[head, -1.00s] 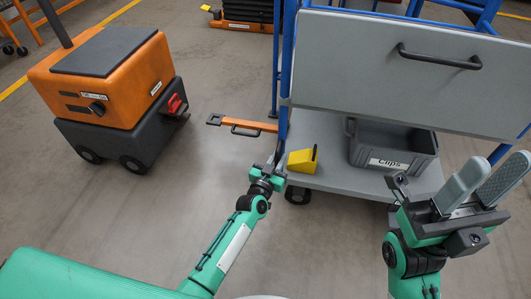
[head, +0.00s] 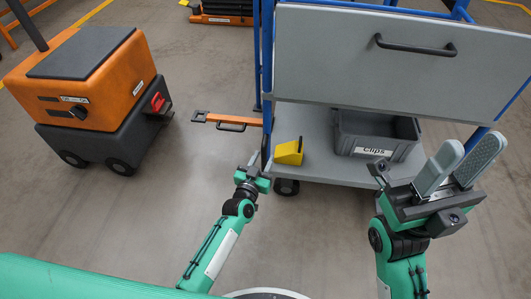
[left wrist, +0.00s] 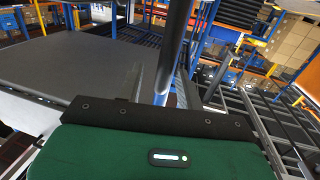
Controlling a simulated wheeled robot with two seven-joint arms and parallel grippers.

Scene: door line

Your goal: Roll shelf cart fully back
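The shelf cart has blue posts (head: 267,60), a grey front panel with a black handle (head: 415,48) and a grey lower shelf (head: 320,165). An orange drawbar (head: 230,121) sticks out from its left side. My left gripper (head: 260,165) is low at the cart's front left post. In the left wrist view the post (left wrist: 166,75) stands between its fingers, with a gap beside the left finger, so it looks open around the post. My right gripper (head: 462,160) is open and empty in front of the cart's right side, its fingers pointing up.
A grey bin labelled Clips (head: 374,150) and a yellow wedge-shaped block (head: 289,152) are on the lower shelf. An orange and black tug (head: 95,95) stands to the left, apart from the drawbar. Floor between tug and my left arm is clear.

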